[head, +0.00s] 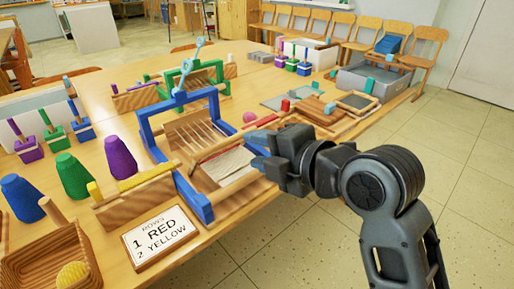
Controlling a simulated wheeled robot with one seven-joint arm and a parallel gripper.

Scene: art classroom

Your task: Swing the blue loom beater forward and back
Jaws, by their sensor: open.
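The blue loom beater (149,131) is an upright blue frame on a small wooden loom (205,137) at the middle of the table. Its top bar runs across above the warp threads, and its two side posts reach down to the loom's sides. My gripper (262,155) is at the loom's right side, close to the right part of the blue frame. Its fingers point left and are apart, with nothing seen between them. I cannot tell whether a finger touches the frame or the loom. My arm comes in from the lower right.
A green-framed loom (186,82) stands behind. A sign (160,236) reading rows, red and yellow lies in front. Blue, green and purple cones (71,175) stand left, with a wooden basket (50,256) nearby. A grey bin (374,82) is far right. Floor right of the table is clear.

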